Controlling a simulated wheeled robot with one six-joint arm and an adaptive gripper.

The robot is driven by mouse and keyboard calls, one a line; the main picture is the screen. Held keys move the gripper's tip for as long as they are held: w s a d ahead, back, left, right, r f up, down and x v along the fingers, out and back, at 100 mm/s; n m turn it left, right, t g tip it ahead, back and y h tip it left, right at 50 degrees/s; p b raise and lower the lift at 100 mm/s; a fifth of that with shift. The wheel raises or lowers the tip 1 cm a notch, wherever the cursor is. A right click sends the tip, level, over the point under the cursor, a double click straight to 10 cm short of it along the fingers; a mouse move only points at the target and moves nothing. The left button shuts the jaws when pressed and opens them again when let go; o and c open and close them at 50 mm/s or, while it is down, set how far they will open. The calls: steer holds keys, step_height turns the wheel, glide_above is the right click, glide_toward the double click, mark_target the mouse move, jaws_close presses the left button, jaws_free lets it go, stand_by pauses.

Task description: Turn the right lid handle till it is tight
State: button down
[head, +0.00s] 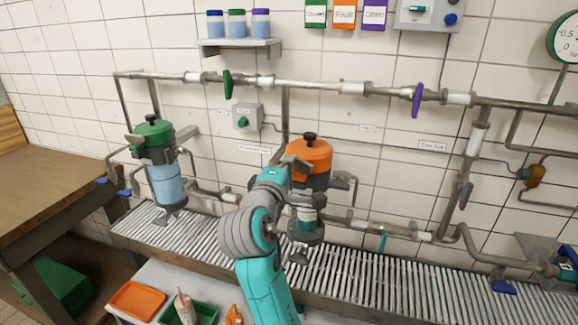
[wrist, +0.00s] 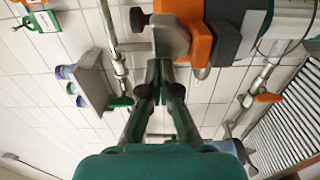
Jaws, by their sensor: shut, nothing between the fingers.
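The right pot has an orange lid (head: 309,152) with a black knob handle (head: 309,137) on top. In the wrist view the orange lid (wrist: 197,38) is at the top, its black knob (wrist: 138,19) to the left. A grey block (wrist: 170,40) shows against the lid's side. My gripper (wrist: 162,72) is shut and empty, its fingertips just below the grey block in the picture; I cannot tell whether they touch it. The fingertips appear apart from the black knob. In the head view my arm covers part of the pot, and the fingers cannot be made out.
The left pot with a green lid (head: 152,132) stands at the left. A pipe with a green valve handle (head: 227,85) and a purple one (head: 417,100) runs along the wall. A shelf (head: 240,46) holds bottles. An orange tray (head: 137,299) lies below. The slatted grating (head: 400,282) is mostly clear.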

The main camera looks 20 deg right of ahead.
steer(key=m+g+h, duration=0.1)
steer(key=w+m+g+h, duration=0.1)
steer(key=m+g+h, duration=0.1)
steer(key=shift+w+d+h, duration=0.15)
steer(key=shift+h, duration=0.15)
steer(key=shift+w, duration=0.2)
stand_by(1.8)
